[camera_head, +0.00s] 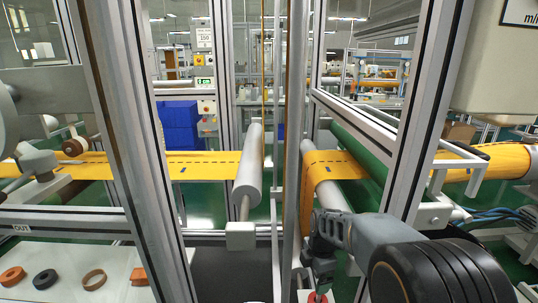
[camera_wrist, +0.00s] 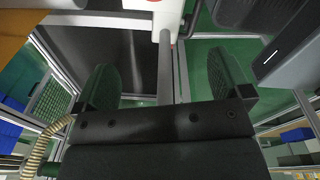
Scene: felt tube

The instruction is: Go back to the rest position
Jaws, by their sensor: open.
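My gripper (camera_wrist: 164,82) is open in the wrist view, its two dark fingers wide apart. No held thing shows between them; a grey post (camera_wrist: 165,65) is seen through the gap. In the head view my arm reaches in from the lower right, and its bent dark end hangs low beside the frame posts. The fingers cannot be made out there. Yellow felt (camera_head: 205,165) runs in from the left to a grey roller (camera_head: 249,165). More yellow felt (camera_head: 325,172) wraps a roller right of the centre posts. An orange-yellow patch shows at the wrist view's upper left.
Aluminium posts (camera_head: 132,150) stand close on both sides of my arm. A white shelf (camera_head: 60,262) at lower left bears several small rings. A red round part (camera_head: 318,297) sits at the bottom below my arm. Dark floor shows between the posts.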

